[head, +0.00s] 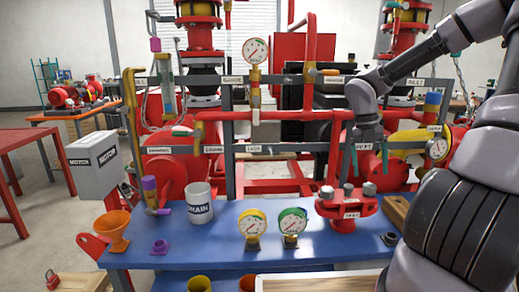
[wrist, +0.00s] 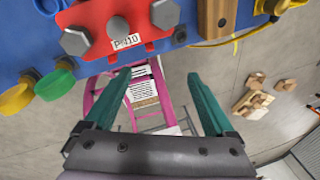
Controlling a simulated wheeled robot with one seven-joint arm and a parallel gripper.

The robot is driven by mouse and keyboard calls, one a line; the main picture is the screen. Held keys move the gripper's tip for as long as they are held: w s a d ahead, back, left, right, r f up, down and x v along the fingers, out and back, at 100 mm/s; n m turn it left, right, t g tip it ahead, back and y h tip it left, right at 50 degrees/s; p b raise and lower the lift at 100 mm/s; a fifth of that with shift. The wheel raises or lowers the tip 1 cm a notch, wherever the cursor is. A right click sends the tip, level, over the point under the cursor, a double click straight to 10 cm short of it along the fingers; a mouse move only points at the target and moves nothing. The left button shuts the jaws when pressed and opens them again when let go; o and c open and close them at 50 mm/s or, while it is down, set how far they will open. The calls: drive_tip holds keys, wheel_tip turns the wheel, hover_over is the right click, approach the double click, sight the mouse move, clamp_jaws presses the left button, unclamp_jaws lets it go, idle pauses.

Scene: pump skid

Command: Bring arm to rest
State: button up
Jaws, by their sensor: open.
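My arm (head: 415,62) comes in from the right and bends down in front of the pump skid. My gripper (head: 369,150) hangs with its teal fingers pointing down, above and behind the red bolted part (head: 346,208) on the blue table (head: 200,245). In the wrist view the two fingers (wrist: 157,75) are spread apart with nothing held between them. The red part (wrist: 125,22) with its label lies beyond the fingertips there, apart from them.
A yellow gauge (head: 252,222), a green gauge (head: 291,220), a white mug (head: 199,205) and an orange funnel (head: 114,228) stand on the table. A wooden block (head: 396,210) is at its right. Red and grey skid pipes (head: 270,116) stand behind.

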drive_tip(key=s+a+r+n+t+y, duration=0.1)
drive_tip(key=s+a+r+n+t, duration=0.2)
drive_tip(key=n, duration=0.8)
drive_tip(key=s+a+r+n+t+y, duration=0.1)
drive_tip(key=s+a+r+n+t, duration=0.2)
drive_tip(key=s+r+n, duration=0.4)
drive_tip(key=s+a+r+n+t+y, duration=0.2)
drive_tip(key=s+r+n, duration=0.3)
drive_tip(key=r+n, duration=0.8)
drive_tip(key=a+n+t, duration=0.1)
drive_tip(key=n, duration=0.3)
drive_tip(key=shift+a+r, duration=0.2)
drive_tip(key=shift+a, duration=0.2)
drive_tip(key=shift+d, duration=0.1)
